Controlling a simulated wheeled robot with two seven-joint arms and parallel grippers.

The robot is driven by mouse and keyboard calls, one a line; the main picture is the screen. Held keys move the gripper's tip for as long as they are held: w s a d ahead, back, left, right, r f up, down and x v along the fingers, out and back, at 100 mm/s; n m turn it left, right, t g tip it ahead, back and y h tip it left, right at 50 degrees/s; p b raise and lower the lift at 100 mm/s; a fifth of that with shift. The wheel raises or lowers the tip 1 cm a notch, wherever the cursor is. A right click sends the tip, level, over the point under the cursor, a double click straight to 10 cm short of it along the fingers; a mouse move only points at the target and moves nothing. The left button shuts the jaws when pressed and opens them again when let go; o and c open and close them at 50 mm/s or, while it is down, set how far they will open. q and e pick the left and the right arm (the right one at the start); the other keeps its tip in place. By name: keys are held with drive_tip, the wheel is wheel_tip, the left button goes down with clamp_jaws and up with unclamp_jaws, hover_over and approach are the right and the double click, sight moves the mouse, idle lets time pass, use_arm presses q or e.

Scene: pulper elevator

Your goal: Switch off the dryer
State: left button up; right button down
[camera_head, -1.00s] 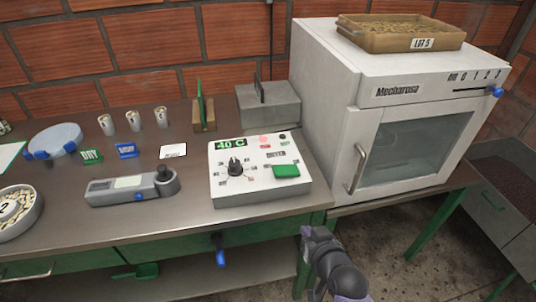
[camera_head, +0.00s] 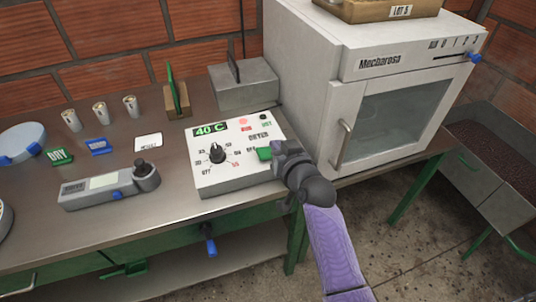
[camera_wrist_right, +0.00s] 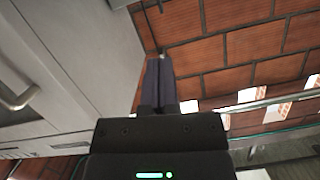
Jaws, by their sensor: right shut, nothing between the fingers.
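The dryer control box (camera_head: 225,182) is white and sits on the steel bench. It has a green "40 C" display (camera_head: 211,129), a black dial (camera_head: 216,153) with numbers and "OFF" around it, a small red light (camera_head: 243,121) and a green switch (camera_head: 264,154). My right gripper (camera_head: 281,150) is at the box's right edge, beside the green switch and partly in front of it. I cannot tell whether it touches the switch. In the right wrist view its fingers (camera_wrist_right: 158,85) are together and empty. My left gripper is not in view.
The white Mecharosa oven (camera_head: 360,95) stands to the right with a tray marked "LOT 5" (camera_head: 385,12) on top. A grey box (camera_head: 240,90) stands behind the control box.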

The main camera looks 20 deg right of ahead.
sight(268, 163)
drive_tip(key=x, duration=0.2)
drive_tip(key=b+x, duration=0.1)
drive_tip(key=x, duration=0.1)
drive_tip(key=shift+s+f, duration=0.1)
drive_tip(key=shift+f, duration=0.1)
drive_tip(key=f+b, duration=0.1)
drive_tip(key=f, duration=0.1)
drive_tip(key=shift+a+f+b, duration=0.25)
drive_tip(key=shift+f+b, duration=0.05)
drive_tip(key=shift+b, duration=0.05)
drive_tip(key=shift+a+f, duration=0.1)
drive_tip(key=shift+f, duration=0.4)
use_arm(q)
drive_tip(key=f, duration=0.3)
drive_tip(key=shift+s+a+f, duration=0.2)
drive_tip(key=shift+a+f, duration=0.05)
